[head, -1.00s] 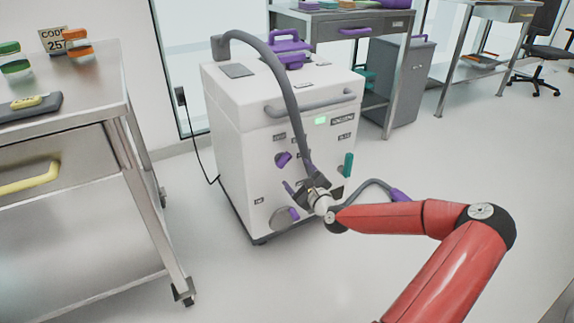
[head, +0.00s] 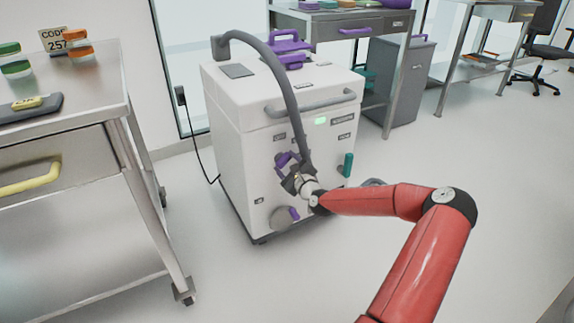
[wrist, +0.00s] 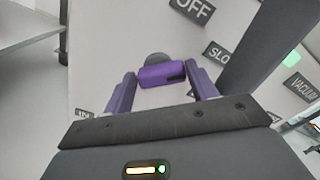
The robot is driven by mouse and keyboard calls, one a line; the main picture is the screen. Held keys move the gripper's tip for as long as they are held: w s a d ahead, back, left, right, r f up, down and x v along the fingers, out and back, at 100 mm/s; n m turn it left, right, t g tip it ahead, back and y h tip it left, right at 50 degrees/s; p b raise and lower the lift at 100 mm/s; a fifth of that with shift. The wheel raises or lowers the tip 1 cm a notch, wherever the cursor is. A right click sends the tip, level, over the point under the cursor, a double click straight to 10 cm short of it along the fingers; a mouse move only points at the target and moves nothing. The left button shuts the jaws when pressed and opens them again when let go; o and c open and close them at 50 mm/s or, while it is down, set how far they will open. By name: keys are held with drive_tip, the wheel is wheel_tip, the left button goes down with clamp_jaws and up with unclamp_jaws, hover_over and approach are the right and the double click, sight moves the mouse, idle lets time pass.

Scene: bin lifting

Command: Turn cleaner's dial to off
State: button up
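The cleaner (head: 235,130) is a white cabinet in the middle of the head view. Its dial is a purple bar on a dark round base (wrist: 162,75), seen in the wrist view just ahead of and between my fingertips. My gripper (head: 289,167) is at the cleaner's front; it also shows in the wrist view (wrist: 160,78). Its two purple fingers are apart, with a gap on each side of the bar. An OFF label (wrist: 192,10) is above right of the dial, and a SLO... label (wrist: 218,54) is to its right.
A grey hose (head: 287,80) arches down the cleaner's front, close to my gripper. A steel table (head: 125,110) stands left.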

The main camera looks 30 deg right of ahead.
drive_tip(key=c, duration=0.5)
drive_tip(key=shift+o, duration=0.2)
drive_tip(key=shift+f+n+b, duration=0.1)
drive_tip(key=shift+n+b, duration=0.2)
drive_tip(key=shift+b, duration=0.05)
drive_tip(key=n+b, duration=0.3)
drive_tip(key=n, duration=0.1)
drive_tip(key=shift+a+f, duration=0.1)
drive_tip(key=shift+a, duration=0.1)
drive_tip(key=n+b, duration=0.3)
drive_tip(key=n, duration=0.2)
drive_tip(key=shift+a, duration=0.1)
drive_tip(key=shift+n, duration=0.3)
drive_tip(key=o, duration=1)
